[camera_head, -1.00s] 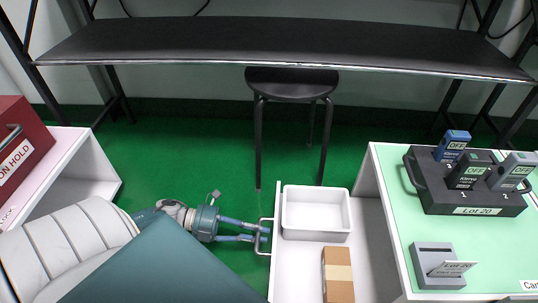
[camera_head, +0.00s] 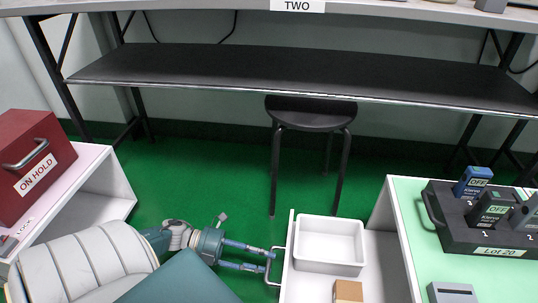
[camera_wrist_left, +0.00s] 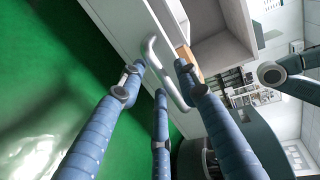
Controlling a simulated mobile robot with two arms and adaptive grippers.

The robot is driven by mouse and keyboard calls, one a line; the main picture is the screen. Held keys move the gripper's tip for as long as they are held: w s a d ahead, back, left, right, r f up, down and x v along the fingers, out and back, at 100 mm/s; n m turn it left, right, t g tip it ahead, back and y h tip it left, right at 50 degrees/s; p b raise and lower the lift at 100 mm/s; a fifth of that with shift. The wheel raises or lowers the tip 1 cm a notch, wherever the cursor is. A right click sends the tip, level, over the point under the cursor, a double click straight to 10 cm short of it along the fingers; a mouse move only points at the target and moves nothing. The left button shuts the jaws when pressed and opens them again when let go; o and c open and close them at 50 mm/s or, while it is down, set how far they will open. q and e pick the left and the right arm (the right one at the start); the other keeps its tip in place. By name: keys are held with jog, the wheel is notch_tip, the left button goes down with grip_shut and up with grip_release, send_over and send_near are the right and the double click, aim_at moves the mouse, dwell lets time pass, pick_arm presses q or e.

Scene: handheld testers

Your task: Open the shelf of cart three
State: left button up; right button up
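The cart's white pull-out shelf (camera_head: 289,270) stands out to the left of the green-topped cart (camera_head: 408,225), with a white bin (camera_head: 329,245) and a brown box (camera_head: 347,292) in it. Its metal handle (camera_head: 270,266) is on the left face. My left gripper (camera_head: 271,260) is at this handle. In the left wrist view its blue fingers (camera_wrist_left: 160,78) are spread apart around the handle (camera_wrist_left: 152,50); firm contact cannot be told. My right gripper is not in view.
A dark case (camera_head: 487,240) with handheld testers and a grey holder (camera_head: 452,293) sit on the cart top. A red ON HOLD box (camera_head: 35,165) stands on a white cart at left. A black stool (camera_head: 311,115) stands behind; green floor (camera_head: 230,180) between is clear.

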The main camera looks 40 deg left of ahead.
pick_arm(q)
jog(key=v, duration=1)
jog(key=shift+r, duration=0.15)
